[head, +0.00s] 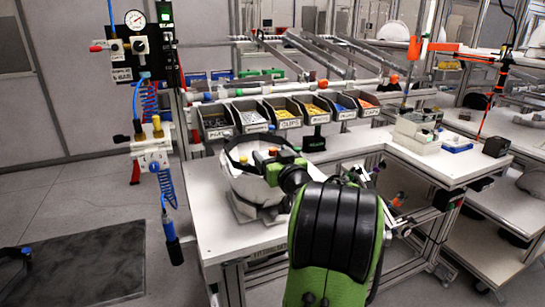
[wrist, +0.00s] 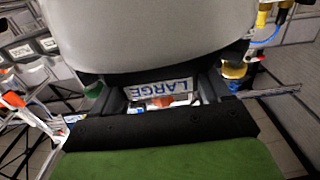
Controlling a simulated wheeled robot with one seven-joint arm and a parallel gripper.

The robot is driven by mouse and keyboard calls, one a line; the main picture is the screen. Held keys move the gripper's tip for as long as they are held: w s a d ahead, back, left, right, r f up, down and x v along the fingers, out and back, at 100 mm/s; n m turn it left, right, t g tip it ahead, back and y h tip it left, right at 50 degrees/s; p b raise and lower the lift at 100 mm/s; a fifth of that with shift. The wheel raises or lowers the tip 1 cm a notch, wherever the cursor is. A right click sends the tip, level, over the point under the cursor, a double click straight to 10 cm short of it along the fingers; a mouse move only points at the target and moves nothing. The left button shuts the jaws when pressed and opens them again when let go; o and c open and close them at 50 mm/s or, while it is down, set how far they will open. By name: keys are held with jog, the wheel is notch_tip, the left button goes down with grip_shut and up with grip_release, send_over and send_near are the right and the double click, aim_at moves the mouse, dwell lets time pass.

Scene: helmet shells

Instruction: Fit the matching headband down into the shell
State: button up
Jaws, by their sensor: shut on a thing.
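A white helmet shell (head: 252,190) sits on the near worktable in the head view. A large pale grey curved surface fills the top of the wrist view; it looks like the shell's wall (wrist: 150,35). My gripper (wrist: 163,92) is shut on the dark headband (wrist: 91,84), at a part with an upside-down "LARGE" label between the fingers. In the head view the headband appears as a dark band (head: 231,143) at the shell's top edge. My arm and wrist hide much of it, so I cannot tell how deep it sits.
Several labelled parts bins (head: 283,110) stand in a row behind the shell. A gauge panel with hoses (head: 150,60) stands at the left. A grey boxy device (head: 417,130) sits on the right table. The worktable (head: 210,205) is bare left of the shell.

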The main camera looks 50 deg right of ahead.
jog(key=shift+f+b, duration=0.7)
jog(key=shift+b, duration=0.1)
jog(key=o, duration=1.1)
jog(key=shift+c, duration=0.2)
jog(key=b+v, duration=0.3)
jog(key=v, duration=1.2)
jog(key=shift+s+a+b, duration=0.2)
jog(key=shift+s+b, duration=0.15)
